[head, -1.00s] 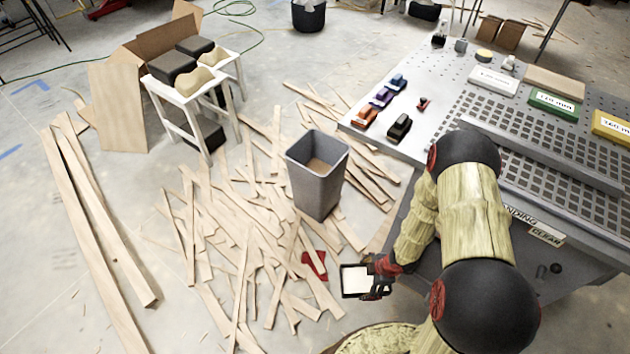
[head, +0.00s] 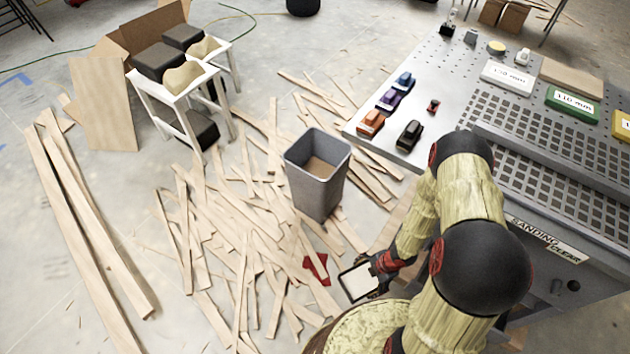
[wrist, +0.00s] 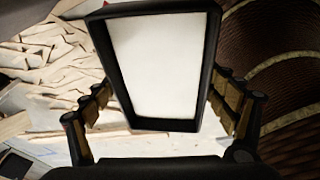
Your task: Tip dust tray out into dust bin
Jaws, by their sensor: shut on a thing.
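The dust tray (head: 357,282) is a small black-rimmed tray with a pale inside. My gripper (head: 378,272) is shut on it at its right end in the head view. In the wrist view the tray (wrist: 158,65) sits between the two fingers (wrist: 165,120), and its pale inside faces the camera. The dust bin (head: 317,190) is a grey, open-topped square bin standing upright on the floor, with a brown surface visible inside. The tray is held apart from the bin, in front of it and to its right. Any dust in the tray is too faint to tell.
Wood strips (head: 240,260) litter the floor around the bin. A red object (head: 316,268) lies between bin and tray. A grey sanding table (head: 400,160) with toy cars stands at right. A white stool (head: 175,100) stands at back left.

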